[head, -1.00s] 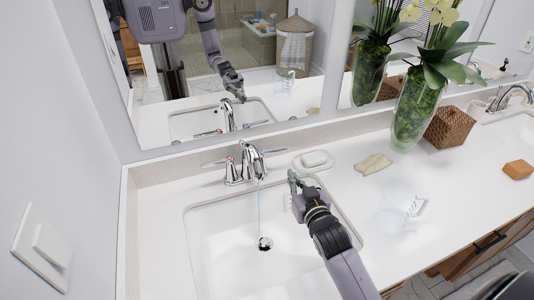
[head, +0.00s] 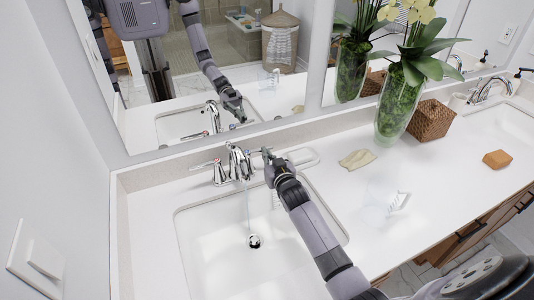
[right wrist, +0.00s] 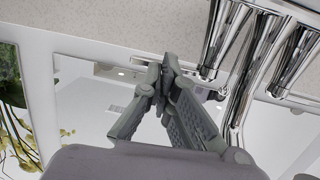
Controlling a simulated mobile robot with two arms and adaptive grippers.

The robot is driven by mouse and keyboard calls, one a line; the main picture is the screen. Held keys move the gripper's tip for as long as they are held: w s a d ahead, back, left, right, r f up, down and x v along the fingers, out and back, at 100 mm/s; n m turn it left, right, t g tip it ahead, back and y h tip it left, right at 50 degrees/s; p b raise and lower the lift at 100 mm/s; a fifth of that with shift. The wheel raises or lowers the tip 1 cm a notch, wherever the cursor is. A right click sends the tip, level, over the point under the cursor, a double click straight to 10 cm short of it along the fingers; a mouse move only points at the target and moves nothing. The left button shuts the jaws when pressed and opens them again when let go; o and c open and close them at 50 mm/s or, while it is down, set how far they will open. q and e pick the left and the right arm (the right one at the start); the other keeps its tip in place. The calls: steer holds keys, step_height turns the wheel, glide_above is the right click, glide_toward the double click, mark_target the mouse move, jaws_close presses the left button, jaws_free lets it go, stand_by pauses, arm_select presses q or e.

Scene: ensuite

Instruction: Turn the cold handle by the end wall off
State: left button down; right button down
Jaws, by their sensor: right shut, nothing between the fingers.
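The chrome faucet (head: 236,160) stands behind the near sink (head: 190,228), close to the end wall (head: 50,130) on the left. A thin stream of water (head: 248,207) falls from its spout towards the drain. One lever (head: 203,165) points left; the right lever is mostly hidden near my gripper, and I cannot read a cold mark. My right gripper (head: 267,154) is shut and empty, just right of the faucet. In the right wrist view, its closed fingers (right wrist: 165,78) are beside chrome faucet parts (right wrist: 245,65); contact is unclear. My left gripper is not in view.
A mirror (head: 290,95) runs behind the counter. A soap dish (head: 302,158), cloth (head: 356,159) and clear cup (head: 384,200) lie right of the faucet. Farther right are a plant vase (head: 392,118), woven box (head: 432,120), orange soap (head: 497,159) and second sink (head: 505,128).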

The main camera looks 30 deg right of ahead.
steer(key=shift+w, duration=0.2)
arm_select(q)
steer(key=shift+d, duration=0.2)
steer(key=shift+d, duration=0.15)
arm_select(e)
steer(key=shift+w, duration=0.1)
steer(key=shift+w+d+b, duration=0.25)
steer(key=shift+w+b, duration=0.2)
steer(key=shift+b, duration=0.05)
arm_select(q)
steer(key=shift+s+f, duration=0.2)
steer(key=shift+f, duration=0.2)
arm_select(e)
steer(key=shift+r, duration=0.25)
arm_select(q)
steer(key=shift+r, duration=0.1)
